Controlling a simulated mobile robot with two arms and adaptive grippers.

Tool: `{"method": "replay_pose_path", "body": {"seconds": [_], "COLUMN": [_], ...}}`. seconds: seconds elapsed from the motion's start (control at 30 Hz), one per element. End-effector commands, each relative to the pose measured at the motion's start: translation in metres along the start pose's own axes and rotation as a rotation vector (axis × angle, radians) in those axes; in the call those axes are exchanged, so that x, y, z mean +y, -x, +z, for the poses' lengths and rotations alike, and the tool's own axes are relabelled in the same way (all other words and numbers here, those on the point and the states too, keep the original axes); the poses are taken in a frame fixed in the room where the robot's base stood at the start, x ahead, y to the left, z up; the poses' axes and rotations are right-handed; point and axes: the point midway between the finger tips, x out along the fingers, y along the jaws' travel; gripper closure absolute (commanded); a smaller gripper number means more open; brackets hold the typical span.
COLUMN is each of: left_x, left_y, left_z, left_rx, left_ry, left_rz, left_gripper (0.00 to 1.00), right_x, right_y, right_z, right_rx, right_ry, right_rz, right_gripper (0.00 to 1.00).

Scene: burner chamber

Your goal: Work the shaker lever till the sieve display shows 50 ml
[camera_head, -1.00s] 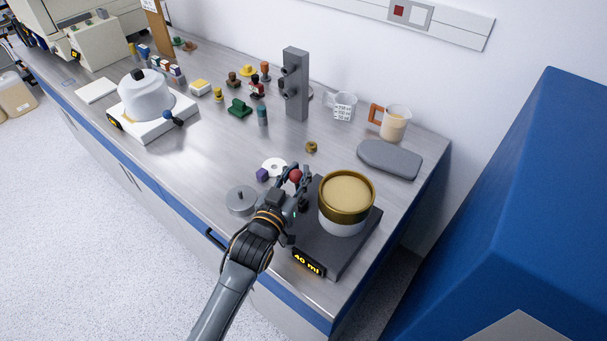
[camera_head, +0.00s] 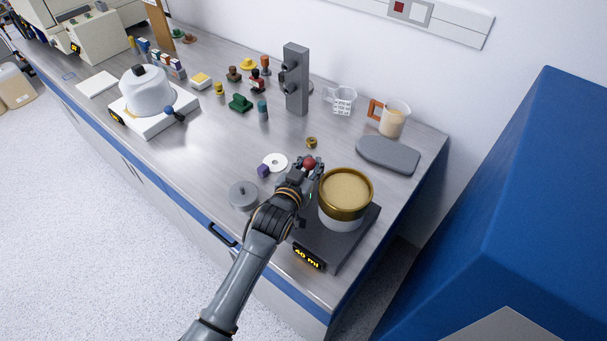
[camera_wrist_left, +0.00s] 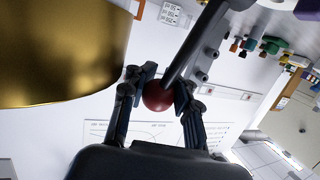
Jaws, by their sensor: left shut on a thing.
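My left gripper (camera_head: 307,171) is shut on the red ball knob (camera_head: 309,162) of the shaker lever. In the left wrist view, the knob (camera_wrist_left: 157,97) sits between the fingers and the lever's dark rod (camera_wrist_left: 195,42) runs up from it. The sieve (camera_head: 345,193), a brass ring full of pale sand-coloured material over a white vessel, stands on the dark shaker base (camera_head: 343,252), just right of the gripper. The display (camera_head: 308,258) on the base's front reads 40 ml. My right gripper is not in view.
A grey lid (camera_head: 243,195), a white disc (camera_head: 275,162) and a purple cube (camera_head: 263,171) lie left of the gripper. A grey slab (camera_head: 388,155), a filled jug (camera_head: 394,120) and a grey post (camera_head: 296,80) stand behind. The blue block (camera_head: 510,210) bounds the right side.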

Motion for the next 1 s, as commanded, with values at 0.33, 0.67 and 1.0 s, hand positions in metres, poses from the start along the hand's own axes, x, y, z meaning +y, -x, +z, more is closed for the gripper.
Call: {"method": "replay_pose_path", "body": {"seconds": [0.33,0.67,1.0], "left_x": [0.006,0.001,0.0], "left_y": [0.008,0.033,0.037], "left_z": [0.0,-0.01,-0.013], "left_rx": [0.016,0.095,0.119], "left_ry": [0.011,0.031,0.034], "left_rz": [0.012,0.017,0.018], "left_gripper": [1.0,0.98,0.98], "right_x": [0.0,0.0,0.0], "right_y": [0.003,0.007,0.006], "right_z": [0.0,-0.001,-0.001], "right_rx": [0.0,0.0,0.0], "right_ry": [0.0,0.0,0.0], "right_rz": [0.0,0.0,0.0], "right_gripper": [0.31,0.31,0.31]}}
